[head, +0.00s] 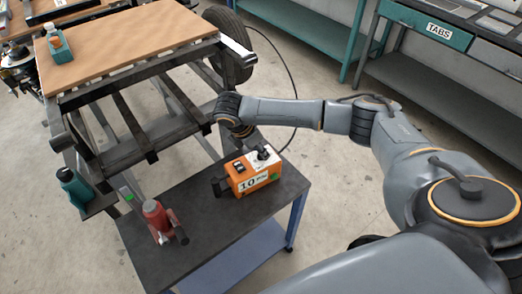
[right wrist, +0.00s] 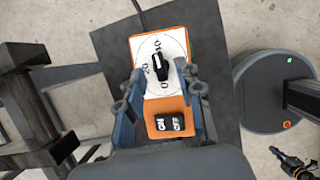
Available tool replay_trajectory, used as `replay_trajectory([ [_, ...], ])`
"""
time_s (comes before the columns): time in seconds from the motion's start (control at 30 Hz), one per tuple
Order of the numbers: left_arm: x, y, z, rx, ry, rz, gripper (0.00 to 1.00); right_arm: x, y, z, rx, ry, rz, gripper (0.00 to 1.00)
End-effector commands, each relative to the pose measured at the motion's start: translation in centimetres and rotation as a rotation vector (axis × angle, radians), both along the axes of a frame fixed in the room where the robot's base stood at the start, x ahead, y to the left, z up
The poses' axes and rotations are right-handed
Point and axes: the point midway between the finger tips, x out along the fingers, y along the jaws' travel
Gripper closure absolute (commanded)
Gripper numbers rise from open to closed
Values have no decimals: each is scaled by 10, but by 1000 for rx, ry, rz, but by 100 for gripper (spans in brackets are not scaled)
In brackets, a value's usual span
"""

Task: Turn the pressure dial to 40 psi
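The orange pressure box (head: 241,186) stands on the small dark cart, with a display reading 10 and what looks like PSI. Its dial, a black knob (right wrist: 158,66) on a white round scale, is on the white top plate. The knob also shows in the head view (head: 263,154). In the right wrist view my right gripper (right wrist: 163,82) is open, with one finger on each side of the box's top. The knob lies between the fingertips, with a gap on both sides. A dark jointed part, apparently my left gripper (right wrist: 292,162), shows small at the lower right; its fingers are unclear.
Black ON and OFF switches (right wrist: 170,124) are below the dial. A teal bottle (head: 74,187) is farther left. The metal frame (head: 112,150) stands beside the cart. Open floor (head: 330,195) is to the right.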

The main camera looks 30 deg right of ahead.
Motion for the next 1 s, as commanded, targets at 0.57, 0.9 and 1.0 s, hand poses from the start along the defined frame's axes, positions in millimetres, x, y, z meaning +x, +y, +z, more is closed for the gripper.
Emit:
replay_trajectory([
  [0.57, -3, 2, 1, 3, 5, 0, 100, 1, -8, -20, 0, 0, -1, 74],
  [0.9, -1, 2, 3, 3, 3, 0, 100, 1, -8, -19, 0, 0, -6, 100],
  [1.0, -1, 2, 11, 2, 2, 0, 100, 1, -8, -16, 0, 0, -39, 100],
])
